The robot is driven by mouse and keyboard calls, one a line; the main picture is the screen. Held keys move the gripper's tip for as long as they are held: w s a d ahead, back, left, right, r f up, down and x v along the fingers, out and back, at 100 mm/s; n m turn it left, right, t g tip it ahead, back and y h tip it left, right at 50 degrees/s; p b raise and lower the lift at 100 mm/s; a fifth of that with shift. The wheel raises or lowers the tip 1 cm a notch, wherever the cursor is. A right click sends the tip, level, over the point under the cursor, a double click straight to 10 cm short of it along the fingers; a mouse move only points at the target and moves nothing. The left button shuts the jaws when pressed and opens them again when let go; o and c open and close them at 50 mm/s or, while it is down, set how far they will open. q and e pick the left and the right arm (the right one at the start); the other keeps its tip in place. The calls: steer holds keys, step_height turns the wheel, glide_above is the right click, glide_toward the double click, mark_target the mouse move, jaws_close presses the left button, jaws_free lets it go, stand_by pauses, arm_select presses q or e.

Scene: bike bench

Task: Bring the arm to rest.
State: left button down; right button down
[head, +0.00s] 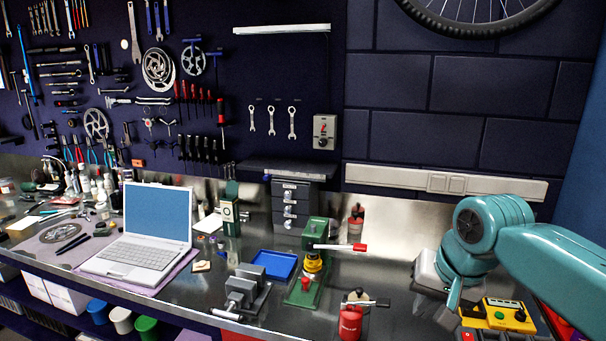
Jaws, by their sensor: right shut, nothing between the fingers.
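My right arm, in teal, comes in from the right edge of the head view and bends down over the right end of the bench. My right gripper (454,294) points downward at the end of it, shut and empty. It is to the left of a yellow device (497,316) and in front of a pale grey object (428,271), partly covering it. I cannot tell whether it touches either one. My left gripper is not in view.
A metal bench (385,268) holds an open laptop (145,233), a blue tray (267,265), a vise (243,290), a green press (309,270) and a red canister (351,318). Tools hang on the back wall. Bare bench shows between press and gripper.

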steer(key=s+a+f+n+g+y, duration=0.1)
steer(key=a+f, duration=0.2)
steer(key=f, duration=1.1)
steer(key=s+a+f+n+g+y, duration=0.1)
steer(key=s+a+f, duration=0.15)
steer(key=f, duration=1.15)
steer(key=s+a+f+g, duration=0.1)
steer(key=s+a+f, duration=0.1)
steer(key=s+f, duration=1.5)
steer(key=shift+s+a+f+g+y, duration=0.2)
steer(key=shift+s+a+g+y, duration=0.15)
steer(key=shift+s, duration=0.9)
